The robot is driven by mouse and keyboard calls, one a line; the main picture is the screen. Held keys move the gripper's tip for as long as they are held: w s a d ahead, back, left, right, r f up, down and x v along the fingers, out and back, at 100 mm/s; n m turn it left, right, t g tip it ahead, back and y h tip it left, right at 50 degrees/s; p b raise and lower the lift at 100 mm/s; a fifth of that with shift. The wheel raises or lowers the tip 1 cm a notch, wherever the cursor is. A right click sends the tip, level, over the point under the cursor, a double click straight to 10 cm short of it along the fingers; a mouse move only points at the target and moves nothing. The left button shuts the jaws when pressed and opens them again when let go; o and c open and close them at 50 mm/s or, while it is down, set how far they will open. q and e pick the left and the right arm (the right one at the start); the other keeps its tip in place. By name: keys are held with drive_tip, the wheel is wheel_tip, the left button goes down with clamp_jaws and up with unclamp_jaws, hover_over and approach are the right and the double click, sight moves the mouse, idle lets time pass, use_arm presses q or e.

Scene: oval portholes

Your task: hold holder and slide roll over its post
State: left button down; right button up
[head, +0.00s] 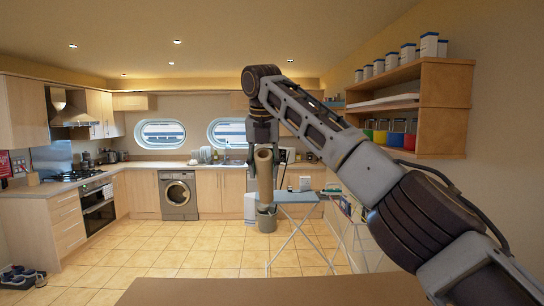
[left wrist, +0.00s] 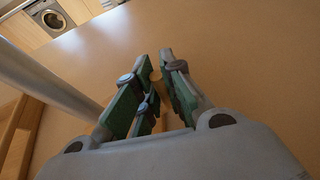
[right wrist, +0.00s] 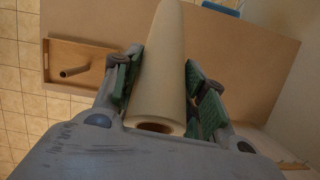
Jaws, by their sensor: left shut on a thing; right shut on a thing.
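The roll (head: 265,175) is a long beige tube with an open end, hanging nearly upright in the head view. My right gripper (head: 262,140) is shut on it. In the right wrist view the roll (right wrist: 160,75) lies between the green pads of both fingers, its hollow end towards the camera. My left gripper (left wrist: 155,82) shows only in the left wrist view, its fingers close together around a small tan piece, seemingly part of the holder (left wrist: 156,76). Most of that piece is hidden by the fingers. The roll is out of contact with any post that I can see.
A brown table top (head: 270,291) spans the front. In the right wrist view a shallow wooden tray (right wrist: 82,46) with a short rod (right wrist: 75,72) is at its edge; I cannot tell how they are joined. A wall shelf (head: 440,110) is on the right.

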drive_tip(key=s+a+f+m+g, duration=0.2)
drive_tip(key=s+f+m, duration=0.15)
drive_tip(key=f, duration=0.65)
drive_tip(key=s+a+f+m+g, duration=0.15)
drive_tip(key=f+m, duration=0.35)
drive_tip(key=f, duration=0.5)
drive_tip(key=s+d+f+m+y, duration=0.3)
drive_tip(key=s+m+y, duration=0.1)
drive_tip(key=s+m, duration=0.4)
drive_tip(key=shift+s+d+f+m, duration=0.15)
drive_tip(key=shift+s+f+m, duration=0.25)
drive_tip(key=shift+s, duration=0.1)
drive_tip(key=shift+f, duration=0.2)
drive_tip(key=shift+f, duration=1.7)
drive_tip(key=shift+f, duration=0.95)
idle(1.8)
